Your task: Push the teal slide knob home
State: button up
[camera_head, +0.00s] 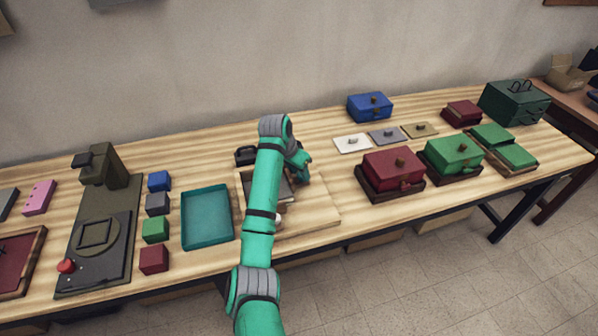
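My teal arm reaches up over the table and bends down at its wrist. My gripper (302,172) is at the right side of a grey-brown fixture (283,192) on a pale wooden board (316,212). The fingertips are too small and covered to show whether they are open or shut. I cannot make out the teal slide knob; my arm covers much of the fixture. Whether the gripper touches anything there is not clear.
A teal tray (207,217) lies left of the board. A red box (392,169) and a green box (453,154) stand to the right. A small black object (245,155) sits behind the board. The board's right part is bare.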

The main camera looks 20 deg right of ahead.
jog(key=v, duration=1)
jog(key=shift+r, duration=0.3)
jog(key=shift+a, duration=0.3)
